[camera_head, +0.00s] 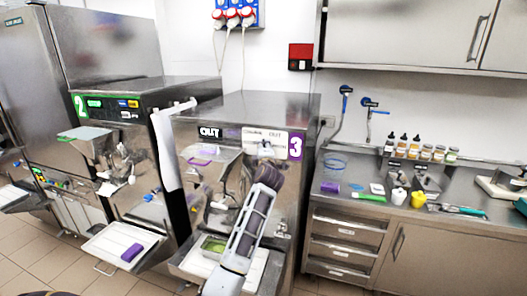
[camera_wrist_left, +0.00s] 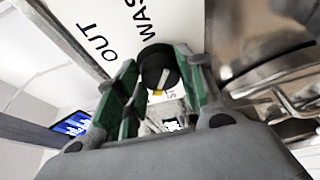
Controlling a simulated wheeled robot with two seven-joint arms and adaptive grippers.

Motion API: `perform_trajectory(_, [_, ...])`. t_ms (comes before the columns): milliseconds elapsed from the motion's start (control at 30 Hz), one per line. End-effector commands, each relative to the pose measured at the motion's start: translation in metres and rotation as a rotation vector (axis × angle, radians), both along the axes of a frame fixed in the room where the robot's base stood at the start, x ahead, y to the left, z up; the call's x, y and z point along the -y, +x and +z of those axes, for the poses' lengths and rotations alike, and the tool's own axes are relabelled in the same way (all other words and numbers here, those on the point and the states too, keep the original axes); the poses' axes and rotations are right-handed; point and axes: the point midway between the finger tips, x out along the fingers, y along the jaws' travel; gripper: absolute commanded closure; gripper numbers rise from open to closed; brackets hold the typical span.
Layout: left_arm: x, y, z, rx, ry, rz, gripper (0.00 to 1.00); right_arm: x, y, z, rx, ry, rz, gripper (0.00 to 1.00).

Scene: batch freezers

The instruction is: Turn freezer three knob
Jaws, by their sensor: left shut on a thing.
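Freezer three (camera_head: 270,108) is a steel machine with a purple "3" label (camera_head: 296,146) and a white control label (camera_head: 283,136) on its upper front. My left gripper (camera_head: 266,158) is up against this panel, and its arm rises from the bottom of the head view. In the left wrist view, the black round knob (camera_wrist_left: 157,66) with a yellow mark sits between the green-padded fingers of my left gripper (camera_wrist_left: 160,85), which is shut on it. The gripper mostly hides the knob in the head view. My right gripper is not in view.
Freezer two (camera_head: 140,92) stands to the left, with a white tray (camera_head: 112,240) and purple block (camera_head: 131,252) in front. A steel counter (camera_head: 450,222) with bottles, cups and tools is at the right. A steel spout (camera_head: 217,203) juts out beside my arm.

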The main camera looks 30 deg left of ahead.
Motion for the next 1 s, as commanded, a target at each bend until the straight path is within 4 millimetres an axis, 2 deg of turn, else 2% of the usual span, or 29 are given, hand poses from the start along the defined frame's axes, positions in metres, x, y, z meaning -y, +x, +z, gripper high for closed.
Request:
perform_trajectory(500, [-0.0010,-0.0002,0.0027,0.096,-0.417,0.002,0.85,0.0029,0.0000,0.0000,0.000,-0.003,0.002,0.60])
perform_trajectory(700, [-0.0016,-0.0004,0.0028,0.114,-0.496,0.003,0.85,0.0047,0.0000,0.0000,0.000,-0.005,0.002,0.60])
perform_trajectory(1000, [-0.0015,-0.0003,0.0024,0.121,-0.525,0.002,0.85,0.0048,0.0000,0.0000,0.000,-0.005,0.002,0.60])
